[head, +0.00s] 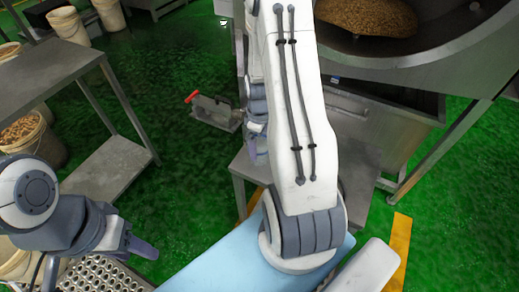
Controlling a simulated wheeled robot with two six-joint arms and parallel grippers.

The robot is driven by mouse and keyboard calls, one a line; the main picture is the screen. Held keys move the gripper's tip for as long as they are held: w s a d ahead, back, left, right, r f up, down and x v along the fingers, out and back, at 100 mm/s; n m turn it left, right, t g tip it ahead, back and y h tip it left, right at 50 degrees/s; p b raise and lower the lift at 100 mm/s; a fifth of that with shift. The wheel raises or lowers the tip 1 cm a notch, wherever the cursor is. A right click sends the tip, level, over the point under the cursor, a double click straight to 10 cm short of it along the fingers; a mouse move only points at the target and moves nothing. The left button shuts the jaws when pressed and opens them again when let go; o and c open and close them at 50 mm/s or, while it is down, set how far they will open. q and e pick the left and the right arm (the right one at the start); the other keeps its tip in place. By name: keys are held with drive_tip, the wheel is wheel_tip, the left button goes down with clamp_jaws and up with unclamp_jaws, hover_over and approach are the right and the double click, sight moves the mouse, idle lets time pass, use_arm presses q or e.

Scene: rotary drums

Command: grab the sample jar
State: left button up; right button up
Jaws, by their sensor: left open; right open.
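I cannot make out a sample jar in the head view; my large white arm link hides the middle of the scene. My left gripper (138,249) is at the lower left, open, with nothing seen between its fingers. It is beside a perforated metal tray. My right gripper (258,150) shows only partly, behind the left edge of the white arm link. It points down over a low steel table (243,167). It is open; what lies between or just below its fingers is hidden.
A steel drum (440,62) holding brown grains (368,17) stands at upper right. A red-handled metal part (215,112) is left of my arm. A steel shelf table (45,72) and bucket (32,138) are at left. The perforated tray (100,276) is at lower left.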

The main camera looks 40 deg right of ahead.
drive_tip(key=shift+f, duration=0.3)
drive_tip(key=c, duration=1.1)
drive_tip(key=shift+r, duration=0.15)
